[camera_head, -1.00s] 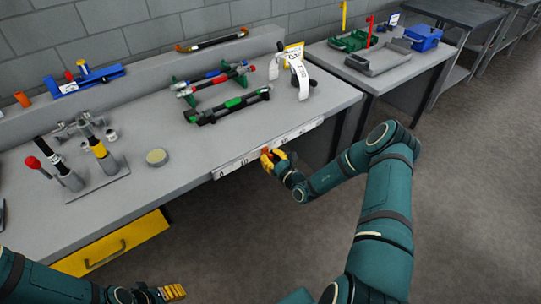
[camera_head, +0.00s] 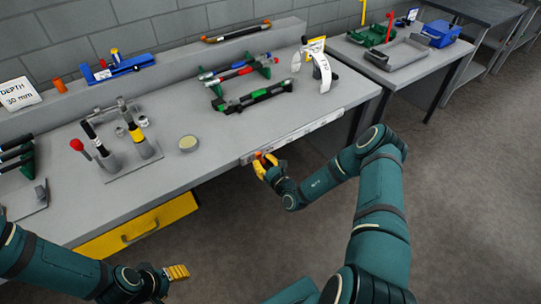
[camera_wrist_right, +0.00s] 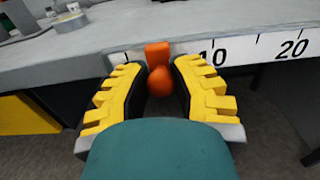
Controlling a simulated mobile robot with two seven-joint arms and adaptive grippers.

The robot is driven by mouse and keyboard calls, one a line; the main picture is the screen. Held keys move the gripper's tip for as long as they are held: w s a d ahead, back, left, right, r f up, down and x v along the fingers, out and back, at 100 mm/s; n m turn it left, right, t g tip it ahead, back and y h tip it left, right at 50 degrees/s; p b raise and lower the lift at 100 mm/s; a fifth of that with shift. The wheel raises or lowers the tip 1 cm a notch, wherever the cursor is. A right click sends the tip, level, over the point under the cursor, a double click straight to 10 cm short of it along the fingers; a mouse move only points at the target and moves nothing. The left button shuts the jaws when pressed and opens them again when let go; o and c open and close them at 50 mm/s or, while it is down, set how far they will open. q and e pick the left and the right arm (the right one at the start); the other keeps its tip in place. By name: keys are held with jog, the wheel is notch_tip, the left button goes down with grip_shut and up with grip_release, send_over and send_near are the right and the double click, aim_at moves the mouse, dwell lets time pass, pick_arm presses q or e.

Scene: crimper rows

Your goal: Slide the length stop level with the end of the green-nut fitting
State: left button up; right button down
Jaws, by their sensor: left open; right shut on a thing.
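The length stop (camera_wrist_right: 158,70) is a small orange block with a rounded knob on the bench's front edge, left of the 10 mark in the wrist view. My right gripper (camera_head: 264,160) is shut on it; its yellow fingers flank the knob. The stop shows as a small orange patch in the head view. My left gripper (camera_head: 177,272) is empty and open, low in front of the yellow drawer, apart from everything.
The white scale strip (camera_head: 310,127) runs along the bench's front edge. Red and blue fittings (camera_head: 240,69) lie behind the green-nut one. A white tag (camera_head: 322,70) stands right of them.

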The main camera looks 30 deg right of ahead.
jog(key=shift+s+a+p, duration=0.1)
jog(key=shift+a+p, duration=0.2)
jog(key=shift+a, duration=0.9)
jog(key=c, duration=0.8)
grip_release()
jog(key=shift+o, duration=0.2)
jog(key=shift+s, duration=0.15)
jog(key=s, duration=1.1)
jog(key=shift+s+d, duration=0.35)
jog(key=shift+d, duration=0.1)
